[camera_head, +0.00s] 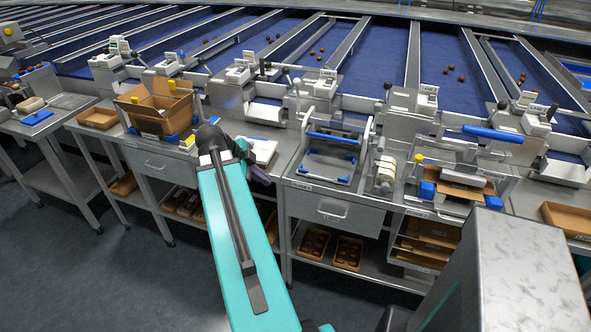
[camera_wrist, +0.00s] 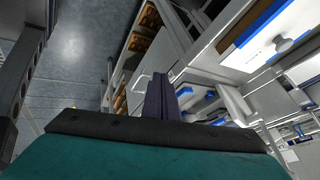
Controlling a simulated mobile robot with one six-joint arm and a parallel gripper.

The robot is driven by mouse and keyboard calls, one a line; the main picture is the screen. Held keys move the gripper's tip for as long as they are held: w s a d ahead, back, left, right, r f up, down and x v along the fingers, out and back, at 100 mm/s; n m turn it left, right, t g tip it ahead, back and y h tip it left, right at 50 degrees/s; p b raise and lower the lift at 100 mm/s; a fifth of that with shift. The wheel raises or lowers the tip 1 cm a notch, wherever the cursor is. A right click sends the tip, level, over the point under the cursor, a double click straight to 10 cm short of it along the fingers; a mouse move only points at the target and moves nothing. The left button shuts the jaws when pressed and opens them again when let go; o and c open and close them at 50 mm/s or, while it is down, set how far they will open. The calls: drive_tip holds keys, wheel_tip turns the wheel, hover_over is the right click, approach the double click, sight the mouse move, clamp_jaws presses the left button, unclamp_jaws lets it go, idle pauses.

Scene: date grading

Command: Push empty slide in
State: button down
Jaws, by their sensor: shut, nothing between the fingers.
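My gripper (camera_head: 258,175) is at the end of my teal arm, low in front of the bench, just left of an empty metal frame station. Its dark purple fingers are together in the wrist view (camera_wrist: 160,95), with nothing between them. The empty frame station (camera_head: 330,160) has blue pads and holds no box; blue pads also show in the wrist view (camera_wrist: 205,97). A white plate with a blue edge (camera_head: 263,150) lies behind my gripper, partly hidden by it. I cannot tell for certain which part is the slide, or whether my fingers touch anything.
A drawer with a handle (camera_head: 332,210) is under the empty station. An open cardboard box (camera_head: 155,105) stands on the bench to the left. Another station (camera_head: 460,185) on the right has blue blocks and a flat brown piece. The floor (camera_head: 130,275) at the left is clear.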

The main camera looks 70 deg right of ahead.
drive_tip(key=s+d+r+m, duration=0.2)
drive_tip(key=s+r, duration=0.1)
drive_tip(key=r, duration=0.1)
drive_tip(key=shift+s+d+r+m, duration=0.15)
drive_tip(key=shift+d+r+m, duration=0.1)
drive_tip(key=shift+m, duration=0.15)
drive_tip(key=shift+d+f+g, duration=0.1)
drive_tip(key=shift+f+g, duration=0.05)
drive_tip(key=shift+g, duration=0.15)
drive_tip(key=shift+s+d+f+p, duration=0.55)
drive_tip(key=shift+d+f+p, duration=0.3)
drive_tip(key=shift+d+f, duration=0.55)
drive_tip(key=shift+s+d+f+p, duration=0.5)
drive_tip(key=shift+d+f+p, duration=0.55)
drive_tip(key=shift+d, duration=0.45)
drive_tip(key=shift+s+d+f+p, duration=0.55)
drive_tip(key=shift+d+f+p, duration=0.15)
drive_tip(key=shift+d+f, duration=0.75)
